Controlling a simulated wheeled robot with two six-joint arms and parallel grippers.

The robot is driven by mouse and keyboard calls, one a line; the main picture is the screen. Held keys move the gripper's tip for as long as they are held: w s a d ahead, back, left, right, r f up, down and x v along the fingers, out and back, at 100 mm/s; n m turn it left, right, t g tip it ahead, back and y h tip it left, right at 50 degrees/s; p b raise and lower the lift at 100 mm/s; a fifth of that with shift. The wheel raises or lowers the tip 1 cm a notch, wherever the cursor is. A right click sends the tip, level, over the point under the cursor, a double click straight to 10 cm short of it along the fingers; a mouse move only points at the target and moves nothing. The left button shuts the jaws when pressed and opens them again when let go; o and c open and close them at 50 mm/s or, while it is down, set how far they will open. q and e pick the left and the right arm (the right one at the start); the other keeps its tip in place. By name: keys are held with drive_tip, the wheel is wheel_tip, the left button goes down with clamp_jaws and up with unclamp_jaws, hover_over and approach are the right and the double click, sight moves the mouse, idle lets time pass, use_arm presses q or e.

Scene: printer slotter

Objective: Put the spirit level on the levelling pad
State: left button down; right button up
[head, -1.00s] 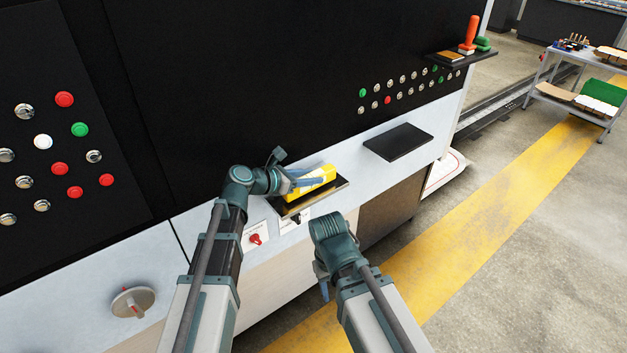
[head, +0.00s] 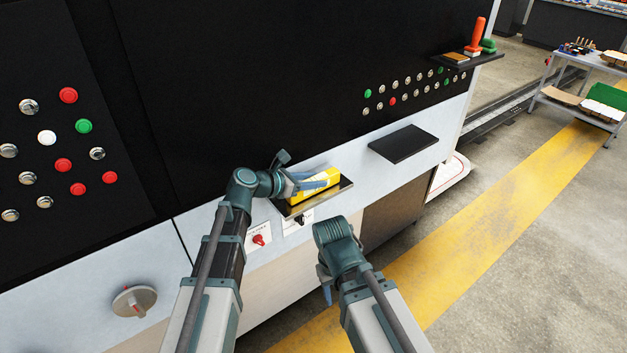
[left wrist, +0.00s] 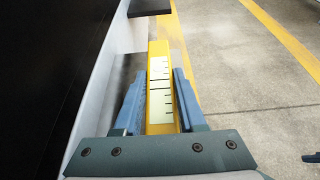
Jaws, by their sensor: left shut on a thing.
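The spirit level (head: 322,180) is a yellow bar with a pale, black-marked face in the left wrist view (left wrist: 160,88). My left gripper (head: 308,184) is shut on it, with one blue finger on each side. The level is over a dark plate (head: 300,207) on the machine's front; I cannot tell whether it touches it. A second, bare black plate (head: 403,143) juts out farther right. No label shows which plate is the levelling pad. My right gripper (head: 325,285) hangs low in front of the machine, its fingers mostly hidden by its wrist.
A red knob (head: 259,240) and a dark knob (head: 300,220) are below the nearer plate. A small shelf (head: 470,61) with stamps is at the upper right. A grey trolley (head: 575,105) stands farther off. The floor with the yellow stripe (head: 480,250) is clear.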

use_arm(q)
drive_tip(key=shift+f, duration=0.25)
drive_tip(key=shift+c, duration=2)
unclamp_jaws()
drive_tip(key=p+v, duration=0.5)
drive_tip(key=v, duration=0.8)
drive_tip(key=shift+s+a+r, duration=0.2)
drive_tip(key=shift+a+r, duration=0.05)
drive_tip(key=shift+a, duration=0.05)
